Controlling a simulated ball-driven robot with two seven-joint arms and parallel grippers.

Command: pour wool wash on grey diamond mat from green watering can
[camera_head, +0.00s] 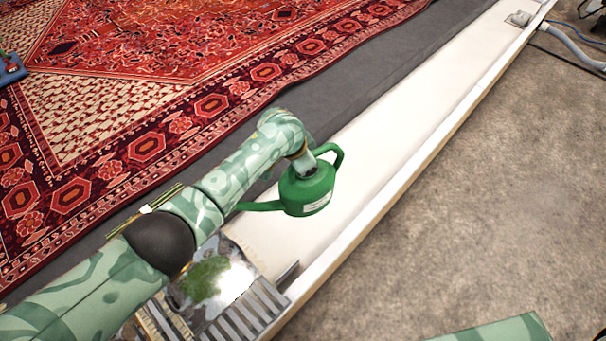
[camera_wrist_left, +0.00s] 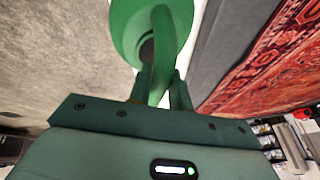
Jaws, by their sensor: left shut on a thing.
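The green watering can (camera_head: 308,196) hangs over the white channel, in the middle of the head view. Its spout points left and slightly down. My left gripper (camera_head: 309,168) is shut on its handle. In the left wrist view the curved handle (camera_wrist_left: 162,45) runs between the fingers of my left gripper (camera_wrist_left: 160,88), with the can's body (camera_wrist_left: 126,25) beyond. No liquid shows leaving the spout. I see no grey diamond mat in either view. My right gripper is not in view.
A large red patterned rug (camera_head: 130,120) lies on a dark grey floor (camera_head: 350,90). A long white channel (camera_head: 400,110) with a raised edge runs diagonally. A slatted grate (camera_head: 250,312) and a shiny wet-looking patch (camera_head: 232,277) lie at the lower left. Brown carpet (camera_head: 480,200) is open at right.

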